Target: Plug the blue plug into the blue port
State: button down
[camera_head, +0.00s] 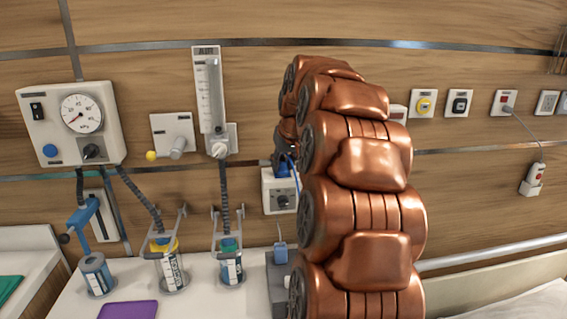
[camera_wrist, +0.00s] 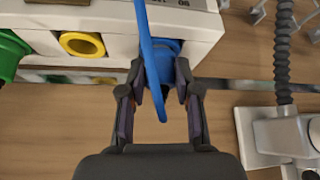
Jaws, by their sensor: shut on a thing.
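My gripper (camera_wrist: 160,90) is shut on the blue plug (camera_wrist: 163,62) in the wrist view, one dark finger on each side. A blue cable (camera_wrist: 147,40) runs from the plug across the top of the picture. The plug meets or lies right in front of the white port box (camera_wrist: 115,42). Its front end is hidden, so I cannot tell how deep it sits, and no bare blue port shows. In the head view my gripper (camera_head: 285,152) is small, above the white box (camera_head: 268,195), with the blue plug (camera_head: 282,170) below it, partly hidden by my arm.
On the port box, a yellow port (camera_wrist: 82,44) and a green one (camera_wrist: 10,52) lie left of the plug. A grey corrugated hose (camera_wrist: 283,50) and a white wall fitting (camera_wrist: 265,135) are at right. Bottles in holders (camera_head: 172,265) stand on the bedside surface.

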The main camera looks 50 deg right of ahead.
jog(key=c, duration=0.7)
grip_release()
jog(key=v, duration=1.2)
